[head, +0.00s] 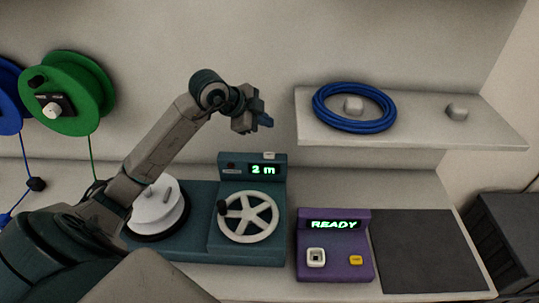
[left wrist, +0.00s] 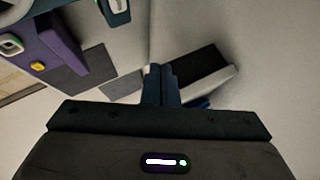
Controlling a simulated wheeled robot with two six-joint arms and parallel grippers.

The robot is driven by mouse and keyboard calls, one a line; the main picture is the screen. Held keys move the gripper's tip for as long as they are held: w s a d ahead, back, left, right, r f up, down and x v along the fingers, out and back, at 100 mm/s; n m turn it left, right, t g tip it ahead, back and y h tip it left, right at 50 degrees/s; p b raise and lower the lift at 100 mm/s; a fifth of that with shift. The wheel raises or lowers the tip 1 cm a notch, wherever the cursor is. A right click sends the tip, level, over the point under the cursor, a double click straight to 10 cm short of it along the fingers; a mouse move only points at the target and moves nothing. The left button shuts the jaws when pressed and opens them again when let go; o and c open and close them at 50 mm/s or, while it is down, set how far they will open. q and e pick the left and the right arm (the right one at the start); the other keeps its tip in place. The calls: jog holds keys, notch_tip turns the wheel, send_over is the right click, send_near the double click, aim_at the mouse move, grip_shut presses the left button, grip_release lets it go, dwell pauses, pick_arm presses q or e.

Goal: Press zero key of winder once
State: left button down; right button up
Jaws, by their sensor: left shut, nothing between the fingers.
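The teal winder (head: 228,165) stands on the counter in the head view. Its display (head: 264,169) reads "2 m". A small pale key (head: 268,155) sits on its top edge, above the display; I take it for the zero key. A white spoked handwheel (head: 248,217) is on the front and a white reel (head: 158,205) is at its left. My left gripper (head: 262,120) is shut and empty, in the air above the winder and apart from the key. Its closed fingertips (left wrist: 160,72) show in the left wrist view. Part of the winder (left wrist: 117,12) shows at the top there.
A purple box (head: 334,268) reading "READY" has a white key and a yellow key. A dark mat (head: 425,250) lies right of it. A shelf (head: 420,140) with a blue coil (head: 322,112) is right of my left gripper. Green (head: 62,78) and blue spools hang left.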

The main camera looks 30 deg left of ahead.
pick_arm(q)
jog(key=b, duration=0.6)
send_over(265, 156)
notch_tip(265, 156, down, 8)
jog(key=shift+w+r, duration=0.1)
jog(key=shift+r, duration=0.05)
jog(key=shift+f, duration=0.4)
dwell(0.8)
dwell(0.4)
jog(key=shift+f, duration=0.45)
